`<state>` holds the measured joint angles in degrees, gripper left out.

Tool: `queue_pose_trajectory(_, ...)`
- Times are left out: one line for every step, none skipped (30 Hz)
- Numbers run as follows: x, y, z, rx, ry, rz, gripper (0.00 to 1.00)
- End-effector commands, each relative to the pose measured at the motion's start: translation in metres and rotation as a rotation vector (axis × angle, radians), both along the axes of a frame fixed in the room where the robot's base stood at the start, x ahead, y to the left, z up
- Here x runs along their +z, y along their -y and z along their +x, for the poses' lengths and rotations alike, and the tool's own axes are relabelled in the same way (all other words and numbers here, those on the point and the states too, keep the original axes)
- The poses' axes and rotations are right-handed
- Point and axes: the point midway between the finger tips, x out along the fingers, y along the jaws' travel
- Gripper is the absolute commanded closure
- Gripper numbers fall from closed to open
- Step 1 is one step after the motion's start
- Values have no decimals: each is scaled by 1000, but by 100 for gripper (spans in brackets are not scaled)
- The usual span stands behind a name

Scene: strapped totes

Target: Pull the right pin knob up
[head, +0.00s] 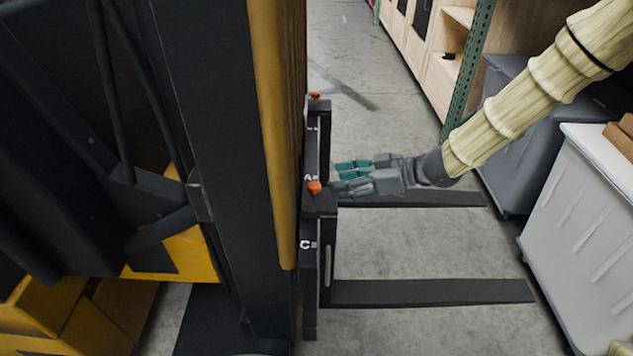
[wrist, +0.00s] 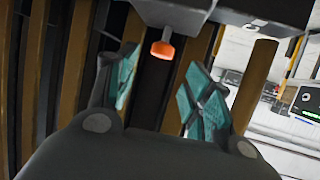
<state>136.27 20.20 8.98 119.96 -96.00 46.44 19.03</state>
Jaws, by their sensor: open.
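Two orange pin knobs sit on top of the black fork carriage (head: 320,203) of a forklift. The nearer knob (head: 314,187) stands above the near fork, and the farther knob (head: 315,96) stands farther back. No label in view tells which is the right one. My gripper (head: 342,177) is open and empty, just right of the nearer knob in the head view. In the wrist view, an orange knob (wrist: 162,49) shows beyond and between the spread teal fingers of my gripper (wrist: 163,88), next to a dark block (wrist: 215,12). I see no contact with it.
The forklift's black mast (head: 205,130) and yellow upright stand left of the carriage. Two black forks, the near one (head: 430,292) and the far one (head: 430,199), reach right over the floor. Grey bins (head: 590,225) and shelving (head: 440,75) stand at the right.

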Motion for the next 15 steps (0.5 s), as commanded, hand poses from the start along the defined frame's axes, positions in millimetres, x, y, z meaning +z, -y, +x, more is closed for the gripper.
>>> queue_pose_trajectory(-4, -7, 1, 1, -3, 1, 49)
queue_pose_trajectory(-5, -12, 3, 1, -3, 1, 49)
queue_pose_trajectory(-7, -18, 5, 0, -2, 1, 49)
queue_pose_trajectory(-10, -22, 6, 1, -2, -1, 49)
queue_pose_trajectory(-11, -26, 7, 1, -2, -1, 49)
queue_pose_trajectory(-13, -32, 8, 1, -1, 0, 49)
queue_pose_trajectory(-15, -35, 9, 1, -3, 1, 49)
queue_pose_trajectory(-17, -39, 10, 1, -3, 1, 49)
queue_pose_trajectory(-18, -43, 11, 3, -1, 0, 49)
queue_pose_trajectory(-19, -46, 12, 2, -1, 0, 49)
queue_pose_trajectory(-20, -49, 13, 2, -1, 0, 49)
queue_pose_trajectory(-22, -51, 14, 1, -1, -1, 49)
queue_pose_trajectory(-23, -53, 14, 1, -1, -1, 49)
queue_pose_trajectory(-23, -55, 15, 2, -1, -1, 49)
queue_pose_trajectory(-24, -57, 15, 2, -1, 0, 49)
